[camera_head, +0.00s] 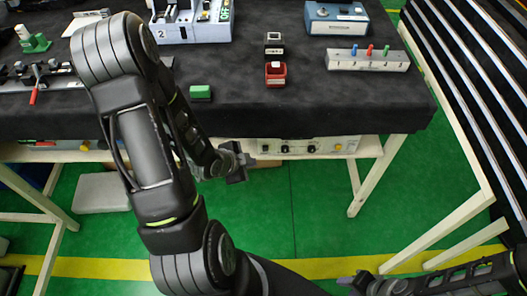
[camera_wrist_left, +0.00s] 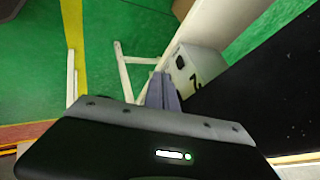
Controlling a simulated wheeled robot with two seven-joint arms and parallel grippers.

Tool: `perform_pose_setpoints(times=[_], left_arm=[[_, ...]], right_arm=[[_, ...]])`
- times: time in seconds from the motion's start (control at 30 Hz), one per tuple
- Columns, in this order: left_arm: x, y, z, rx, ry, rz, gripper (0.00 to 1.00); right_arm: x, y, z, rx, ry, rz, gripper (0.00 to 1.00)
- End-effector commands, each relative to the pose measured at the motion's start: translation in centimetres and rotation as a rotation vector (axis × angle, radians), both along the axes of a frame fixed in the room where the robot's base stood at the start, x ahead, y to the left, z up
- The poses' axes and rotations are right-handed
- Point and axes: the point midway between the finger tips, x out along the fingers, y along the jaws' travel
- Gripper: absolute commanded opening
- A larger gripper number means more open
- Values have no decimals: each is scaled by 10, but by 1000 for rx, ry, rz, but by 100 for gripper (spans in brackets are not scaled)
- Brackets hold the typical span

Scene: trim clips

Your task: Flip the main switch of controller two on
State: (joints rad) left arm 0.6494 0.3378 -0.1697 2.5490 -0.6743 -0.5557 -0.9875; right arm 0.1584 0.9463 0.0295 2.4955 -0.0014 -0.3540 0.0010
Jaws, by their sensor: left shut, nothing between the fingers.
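A pale control box with several knobs (camera_head: 300,147) sits on a shelf under the table's front edge. In the left wrist view a pale box (camera_wrist_left: 195,68) with a dark, partly cut-off mark, perhaps a 2, stands beside the fingers. I cannot tell whether these are the same box, and no main switch can be made out clearly. A device marked 2 (camera_head: 185,32) stands at the back of the tabletop. My left gripper (camera_head: 240,162) is shut and empty in front of the table, below its edge; its fingers (camera_wrist_left: 163,92) also show in the left wrist view. My right gripper (camera_head: 362,282) is low at the right, its jaws unclear.
The dark tabletop (camera_head: 340,105) carries a red part (camera_head: 275,74), a green block (camera_head: 200,92), a grey holder with coloured pegs (camera_head: 368,60) and a blue device (camera_head: 337,18). A pale table leg (camera_head: 378,175) and slatted rack (camera_head: 480,80) bound the right. Green floor lies open in front.

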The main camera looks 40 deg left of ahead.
Motion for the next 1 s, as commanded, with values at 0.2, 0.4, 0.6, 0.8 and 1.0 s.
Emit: perform_pose_setpoints(times=[0.2,0.4,0.6,0.8,1.0], left_arm=[[5,0,-9,-2,-4,-2,0],[12,0,-20,-2,-6,-2,0],[20,-2,-31,-2,-6,-4,0],[28,-3,-41,-7,-6,-7,0],[42,-2,-60,0,0,-2,0]], right_arm=[[0,0,-19,0,-1,0,36],[1,0,-51,0,-2,-2,36],[1,0,-88,-1,-5,-2,36],[1,-1,-124,-2,-5,0,36],[1,-1,-157,-3,-6,2,36]])
